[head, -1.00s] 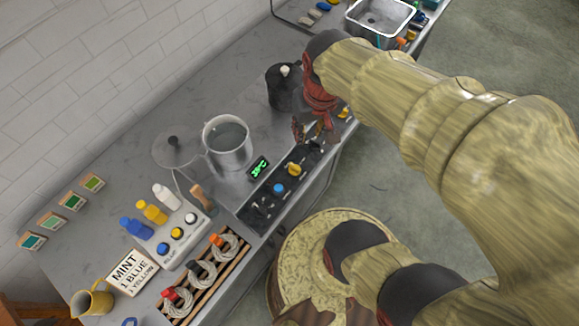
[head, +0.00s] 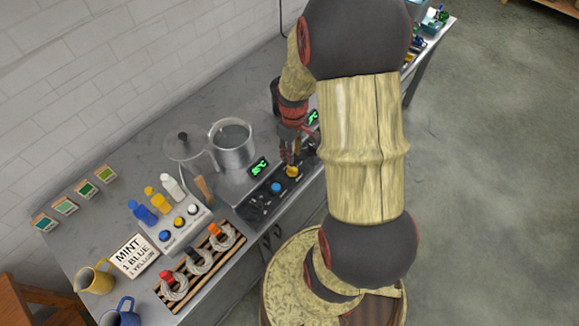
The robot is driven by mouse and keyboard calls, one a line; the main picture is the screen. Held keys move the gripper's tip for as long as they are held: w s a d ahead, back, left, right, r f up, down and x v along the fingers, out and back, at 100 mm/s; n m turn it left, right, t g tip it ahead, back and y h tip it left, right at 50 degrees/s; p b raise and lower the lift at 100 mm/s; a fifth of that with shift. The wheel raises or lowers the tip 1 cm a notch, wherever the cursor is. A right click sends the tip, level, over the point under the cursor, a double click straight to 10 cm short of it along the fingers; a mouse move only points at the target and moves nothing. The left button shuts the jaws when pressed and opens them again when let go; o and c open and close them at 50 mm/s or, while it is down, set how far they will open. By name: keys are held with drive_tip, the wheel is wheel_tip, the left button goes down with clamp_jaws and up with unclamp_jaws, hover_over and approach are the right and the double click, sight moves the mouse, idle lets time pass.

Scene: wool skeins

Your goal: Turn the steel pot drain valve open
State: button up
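The steel pot (head: 232,150) stands on the counter with liquid in it. In front of it is a dark control panel (head: 256,207) with a blue knob (head: 276,188) and a yellow knob (head: 292,172). I cannot read which knob is the drain valve. My gripper (head: 290,163) points down right at the yellow knob, its fingers over or around the top. The fingers are small and partly overlap the knob, so I cannot tell whether they touch it or how far they are apart.
A dark pot (head: 275,97) stands behind my arm, mostly hidden. Dye bottles (head: 157,200), a skein rack (head: 200,268), a MINT sign (head: 132,256) and mugs (head: 94,279) fill the left counter.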

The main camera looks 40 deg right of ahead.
sight(292, 169)
wheel_tip(292, 169, down, 7)
drive_tip(key=shift+f+b, duration=0.2)
drive_tip(key=shift+b, duration=0.5)
drive_tip(key=shift+c, duration=0.2)
clamp_jaws()
